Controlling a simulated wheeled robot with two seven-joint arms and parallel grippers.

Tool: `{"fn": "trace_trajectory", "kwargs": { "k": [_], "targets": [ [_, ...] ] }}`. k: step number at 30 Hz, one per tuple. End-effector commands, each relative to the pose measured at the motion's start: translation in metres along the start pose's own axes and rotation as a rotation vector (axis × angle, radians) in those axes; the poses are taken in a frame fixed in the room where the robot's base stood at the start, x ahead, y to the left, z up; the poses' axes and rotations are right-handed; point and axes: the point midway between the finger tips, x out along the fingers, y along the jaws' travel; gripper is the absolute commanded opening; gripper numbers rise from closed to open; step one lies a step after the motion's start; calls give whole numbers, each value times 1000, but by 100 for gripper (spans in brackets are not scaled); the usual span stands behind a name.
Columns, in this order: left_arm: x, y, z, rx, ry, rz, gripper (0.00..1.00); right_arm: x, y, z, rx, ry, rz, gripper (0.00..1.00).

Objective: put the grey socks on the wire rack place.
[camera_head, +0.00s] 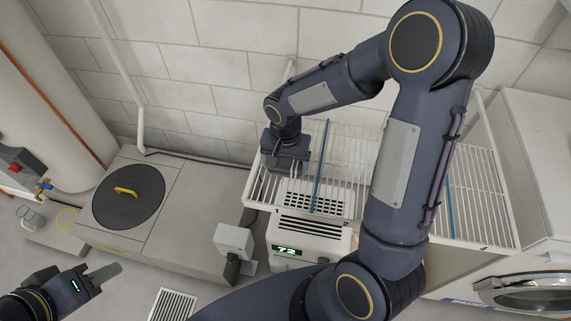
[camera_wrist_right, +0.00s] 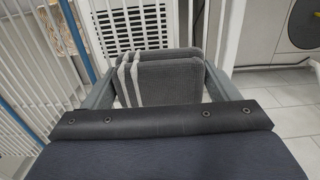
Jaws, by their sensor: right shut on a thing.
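The grey socks (camera_wrist_right: 170,80) show in the right wrist view as a folded bundle with pale stripes along one side. My right gripper (camera_head: 287,160) is shut on them, with one finger on each side. In the head view it is at the left end of the white wire rack (camera_head: 465,185), and the socks are hidden there. The rack has blue dividers, and its bars also show in the right wrist view (camera_wrist_right: 30,85). I cannot tell whether the socks touch the rack. My left gripper (camera_head: 98,275) is low at the left, away from the rack; its jaw opening is unclear.
A white dehumidifier (camera_head: 308,238) with a lit display stands below the rack. A small white box (camera_head: 233,238) is left of it. A round dark lid (camera_head: 128,196) with a yellow handle lies at left. A front-loading washer (camera_head: 535,292) is at right. My right arm covers the rack's middle.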

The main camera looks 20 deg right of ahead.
Motion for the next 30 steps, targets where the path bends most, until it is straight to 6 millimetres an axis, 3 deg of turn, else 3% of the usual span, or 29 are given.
{"fn": "trace_trajectory", "kwargs": {
  "k": [3, 14, 15, 19, 30],
  "targets": [
    [1, 0, 0, 0, 0, 0, 36, 10, 0, 0, -2, 0, 0, 59],
    [4, -2, 2, 0, 0, 0, 36, 14, 0, 0, -1, 1, 0, 59],
    [4, -2, 2, 0, 0, 0, 36, 14, 0, 0, 0, 0, 0, 82],
    [3, -2, 2, 0, 0, 0, 36, 12, 0, 0, 0, 0, 0, 100],
    [0, 0, 0, 0, 0, 0, 36, 3, 0, 0, 0, 3, -2, 100]
  ]
}}
